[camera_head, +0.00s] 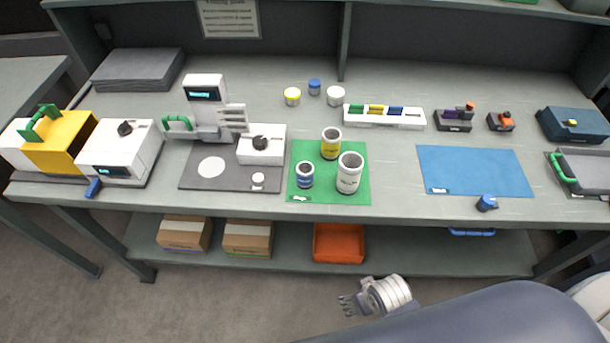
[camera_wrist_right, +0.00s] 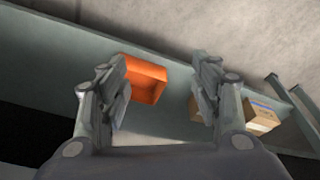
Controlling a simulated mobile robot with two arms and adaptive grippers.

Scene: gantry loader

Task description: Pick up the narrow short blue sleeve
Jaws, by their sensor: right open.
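A short blue sleeve (camera_head: 305,175), open at the top and with a pale label band, stands upright at the left of the green mat (camera_head: 298,196). It is the smallest of the three on the mat. A yellow sleeve (camera_head: 331,144) stands behind it and a taller white sleeve (camera_head: 349,172) to its right. My right gripper (camera_head: 347,304) is open and empty, in front of the bench and below the top's front edge, well away from the sleeve. In the right wrist view its two fingers (camera_wrist_right: 162,80) are apart. The sleeves are not in that view. My left gripper is not in view.
A dark mat with a machine (camera_head: 205,108) is left, a blue mat (camera_head: 475,171) right. Below, an orange bin (camera_head: 339,243) stands on the lower shelf beside cardboard boxes (camera_head: 247,239); the bin also shows in the wrist view (camera_wrist_right: 145,79).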

